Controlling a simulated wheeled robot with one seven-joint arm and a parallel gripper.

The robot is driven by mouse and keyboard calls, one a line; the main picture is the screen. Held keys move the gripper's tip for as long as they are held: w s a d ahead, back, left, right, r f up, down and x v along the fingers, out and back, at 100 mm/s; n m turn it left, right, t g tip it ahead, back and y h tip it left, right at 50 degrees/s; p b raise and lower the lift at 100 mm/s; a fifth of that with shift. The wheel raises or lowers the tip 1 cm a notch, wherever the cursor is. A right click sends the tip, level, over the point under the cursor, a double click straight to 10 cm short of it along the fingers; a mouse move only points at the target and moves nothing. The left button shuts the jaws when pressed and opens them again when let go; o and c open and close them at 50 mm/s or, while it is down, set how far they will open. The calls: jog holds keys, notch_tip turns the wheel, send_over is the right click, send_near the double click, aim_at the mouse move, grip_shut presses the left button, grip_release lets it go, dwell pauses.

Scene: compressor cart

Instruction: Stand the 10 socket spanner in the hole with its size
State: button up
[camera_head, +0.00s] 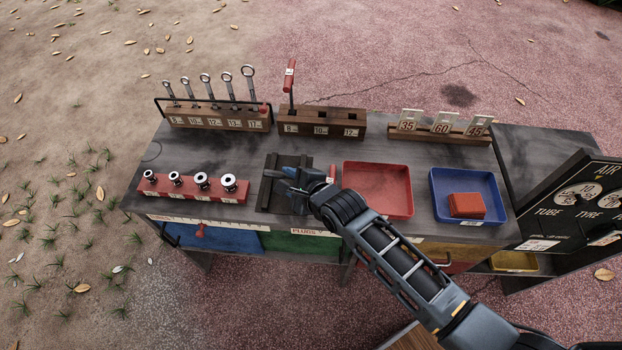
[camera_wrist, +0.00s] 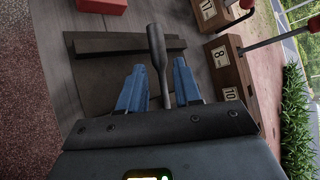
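The socket spanner has a grey shaft with a wider socket end, seen in the wrist view (camera_wrist: 157,55); its red handle (camera_head: 332,172) shows beside my gripper in the head view. It lies over the dark cradle (camera_head: 264,196). My gripper (camera_head: 288,175) is low over the cradle; in the wrist view its blue fingers (camera_wrist: 158,82) stand apart on either side of the shaft, with gaps visible. The wooden rack (camera_head: 347,119) has holes labelled 8, 10 and 12, and also shows in the wrist view (camera_wrist: 238,75). A red-handled spanner (camera_head: 290,80) stands upright in its 8 hole.
Ring spanners stand in a wooden rack (camera_head: 180,119) with a black rail at back left. Sockets sit on a red rail (camera_head: 228,199) at front left. A red tray (camera_head: 377,168), a blue tray (camera_head: 440,180) and numbered plates (camera_head: 441,122) are to the right.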

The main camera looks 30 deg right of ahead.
jog(key=shift+x, duration=1.15)
jog(key=shift+c, duration=0.2)
grip_shut()
